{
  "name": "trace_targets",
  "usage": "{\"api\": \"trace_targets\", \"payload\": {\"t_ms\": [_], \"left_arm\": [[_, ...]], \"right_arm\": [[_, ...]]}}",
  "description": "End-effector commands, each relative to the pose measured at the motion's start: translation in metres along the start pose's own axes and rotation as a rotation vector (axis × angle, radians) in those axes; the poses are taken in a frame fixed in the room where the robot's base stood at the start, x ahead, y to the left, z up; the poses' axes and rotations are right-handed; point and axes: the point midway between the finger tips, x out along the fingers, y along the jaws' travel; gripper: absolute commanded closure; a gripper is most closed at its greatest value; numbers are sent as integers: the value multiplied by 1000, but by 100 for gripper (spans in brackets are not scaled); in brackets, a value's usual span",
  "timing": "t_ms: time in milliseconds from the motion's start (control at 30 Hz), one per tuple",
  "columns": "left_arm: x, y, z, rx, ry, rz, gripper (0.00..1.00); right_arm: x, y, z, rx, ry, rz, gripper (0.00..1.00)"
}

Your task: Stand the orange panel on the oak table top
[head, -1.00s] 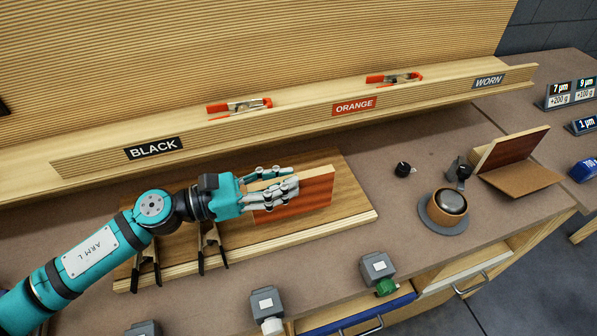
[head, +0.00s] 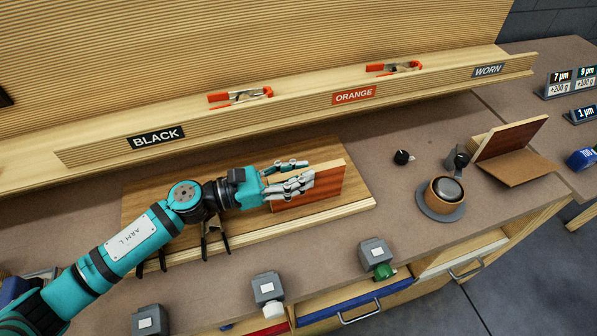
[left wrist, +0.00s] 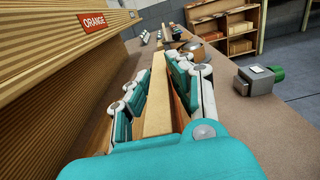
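The orange panel (head: 318,187) is upright on edge, with a red-brown face and a pale top edge. It is over the right part of the oak table top (head: 352,206), a flat wood-grained board on the bench. I cannot tell if its lower edge touches the board. My left gripper (head: 287,177) is shut on the panel from the left, with fingers along both faces. In the left wrist view the panel's pale edge (left wrist: 158,95) runs between the finger rows. My right gripper is not in view.
A rail with labels BLACK, ORANGE (head: 354,95) and WORN runs behind; two orange clamps (head: 240,97) lie on it. Dark clamps (head: 213,243) stand at the board's front left. A round pot (head: 444,192) and a brown panel stand (head: 512,150) are to the right. Grey boxes (head: 375,252) line the front.

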Motion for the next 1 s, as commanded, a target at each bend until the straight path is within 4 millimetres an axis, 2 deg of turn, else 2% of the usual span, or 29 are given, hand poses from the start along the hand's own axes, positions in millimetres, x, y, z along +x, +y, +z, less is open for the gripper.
{"api": "trace_targets", "payload": {"t_ms": [33,133,467,567,733,1000], "left_arm": [[0,0,0,0,0,0,71],[0,0,0,0,0,0,59],[0,0,5,-1,0,0,59],[-14,1,-2,-2,3,3,59],[-49,0,-5,-1,5,3,59],[-101,0,-2,-2,4,2,59]], "right_arm": [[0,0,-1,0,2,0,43],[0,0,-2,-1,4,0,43],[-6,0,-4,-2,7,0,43],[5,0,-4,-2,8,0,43],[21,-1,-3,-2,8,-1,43],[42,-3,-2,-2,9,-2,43]]}}
